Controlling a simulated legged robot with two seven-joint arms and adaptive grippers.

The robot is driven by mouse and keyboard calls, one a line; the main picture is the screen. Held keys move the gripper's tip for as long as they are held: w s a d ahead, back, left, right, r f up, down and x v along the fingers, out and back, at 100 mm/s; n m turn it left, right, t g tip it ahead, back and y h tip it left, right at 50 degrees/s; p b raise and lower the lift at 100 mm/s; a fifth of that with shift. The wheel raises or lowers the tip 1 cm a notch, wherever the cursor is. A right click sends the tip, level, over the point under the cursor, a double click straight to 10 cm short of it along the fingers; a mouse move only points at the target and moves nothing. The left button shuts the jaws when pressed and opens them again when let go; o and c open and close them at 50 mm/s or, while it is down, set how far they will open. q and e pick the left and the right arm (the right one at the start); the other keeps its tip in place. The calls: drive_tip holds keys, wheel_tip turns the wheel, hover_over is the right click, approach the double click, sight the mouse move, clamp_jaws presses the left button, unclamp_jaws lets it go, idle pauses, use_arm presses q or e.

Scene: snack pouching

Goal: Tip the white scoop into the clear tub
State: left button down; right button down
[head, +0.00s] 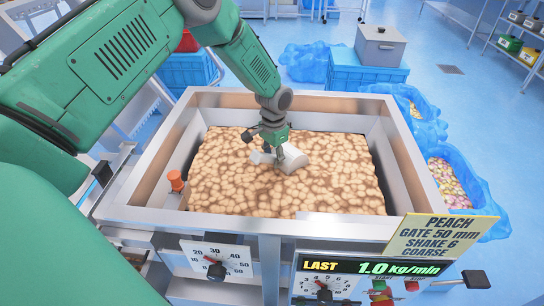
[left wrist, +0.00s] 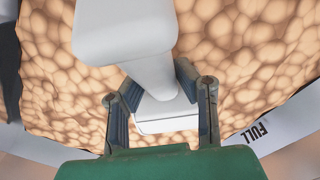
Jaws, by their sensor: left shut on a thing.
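The white scoop (head: 293,158) lies low at the surface of the brown snack pieces in the metal hopper. My left gripper (head: 273,150) reaches down over it from the upper left. In the left wrist view the two fingers are closed around the narrow handle of the scoop (left wrist: 122,30), one on each side. The scoop's wide part is toward the top of that view, and its inside is hidden. I see no clear tub in either view. My right gripper is not in view.
Metal hopper walls (head: 150,165) surround the snack bed (head: 300,195). An orange knob (head: 175,181) is inside its left side. A yellow "PEACH" sign (head: 440,238) and dials stand at the front. Blue bag-lined bins (head: 460,185) are to the right, with open floor beyond.

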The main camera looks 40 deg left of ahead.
sight(267, 154)
use_arm(q)
drive_tip(key=t+p, duration=0.1)
drive_tip(key=t, duration=0.1)
drive_tip(key=s+t+h+p, duration=0.1)
drive_tip(key=shift+s+a+r+t+p, duration=0.2)
drive_tip(key=shift+r+t+p, duration=0.1)
drive_tip(key=shift+r+t, duration=0.1)
drive_tip(key=shift+p+v, duration=1.1)
drive_tip(key=r, duration=0.1)
drive_tip(key=r+p, duration=0.2)
drive_tip(key=shift+s+a+r+t, duration=0.1)
drive_tip(key=shift+s+t, duration=0.2)
drive_tip(key=shift+s, duration=0.05)
drive_tip(key=shift+r, duration=0.3)
drive_tip(key=shift+s+r, duration=0.15)
drive_tip(key=shift+r, duration=0.25)
wheel_tip(267, 154, up, 9)
drive_tip(key=s+t, duration=0.1)
drive_tip(key=shift+s+a+r, duration=0.2)
drive_tip(key=shift+s+a, duration=0.05)
drive_tip(key=shift+s, duration=0.1)
drive_tip(key=shift+s+f, duration=0.1)
